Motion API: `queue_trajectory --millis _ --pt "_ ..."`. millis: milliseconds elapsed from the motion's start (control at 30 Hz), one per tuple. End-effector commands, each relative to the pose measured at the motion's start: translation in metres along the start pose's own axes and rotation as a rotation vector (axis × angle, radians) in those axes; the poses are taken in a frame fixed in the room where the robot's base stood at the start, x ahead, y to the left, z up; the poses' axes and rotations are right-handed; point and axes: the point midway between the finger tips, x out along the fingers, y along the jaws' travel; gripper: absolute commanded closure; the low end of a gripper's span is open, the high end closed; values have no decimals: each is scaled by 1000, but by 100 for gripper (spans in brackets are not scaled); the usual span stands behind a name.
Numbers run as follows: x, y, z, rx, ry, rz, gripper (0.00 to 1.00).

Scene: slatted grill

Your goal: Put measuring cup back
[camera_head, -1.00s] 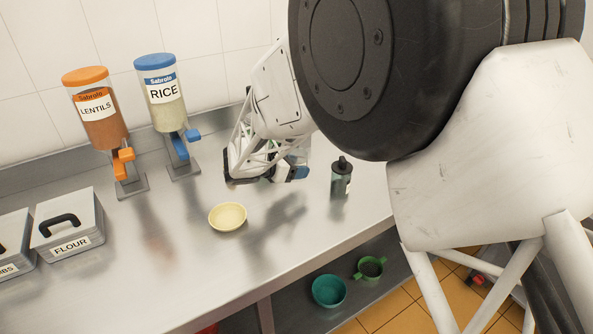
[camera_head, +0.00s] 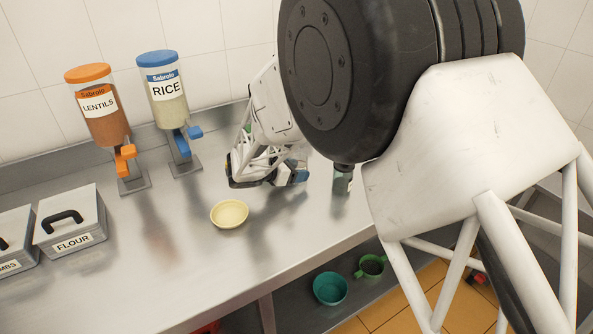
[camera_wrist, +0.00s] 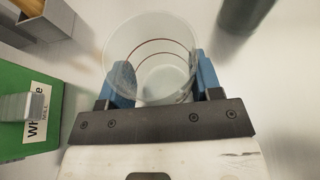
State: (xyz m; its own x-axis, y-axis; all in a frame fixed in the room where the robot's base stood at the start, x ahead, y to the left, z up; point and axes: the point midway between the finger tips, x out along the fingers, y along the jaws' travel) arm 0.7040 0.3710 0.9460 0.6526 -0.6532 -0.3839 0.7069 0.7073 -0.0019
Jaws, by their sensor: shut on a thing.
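A clear measuring cup (camera_wrist: 152,40) with dark red lines shows in the wrist view. My gripper (camera_wrist: 160,82) is shut on it, with a blue finger at each side of the cup. In the head view my gripper (camera_head: 270,172) is above the steel counter, behind and to the right of the yellow bowl. The cup is hard to make out there, as the gripper and arm cover it.
On the steel counter (camera_head: 150,260) stand a yellow bowl (camera_head: 229,214), a lentils dispenser (camera_head: 105,118), a rice dispenser (camera_head: 168,105) and a flour box (camera_head: 72,222). A dark bottle (camera_head: 342,182) is partly hidden by my arm. Teal (camera_head: 330,288) and green (camera_head: 371,266) vessels sit below.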

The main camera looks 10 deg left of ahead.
Motion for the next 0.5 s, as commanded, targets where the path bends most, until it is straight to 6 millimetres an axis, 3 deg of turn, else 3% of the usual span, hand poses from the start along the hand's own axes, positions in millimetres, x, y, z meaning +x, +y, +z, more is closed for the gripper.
queue_trajectory --millis 433,467,500 --pt "1 0 -3 1 0 0 66" --pt "1 0 -4 1 0 0 40" --pt "1 0 -3 2 0 0 34"
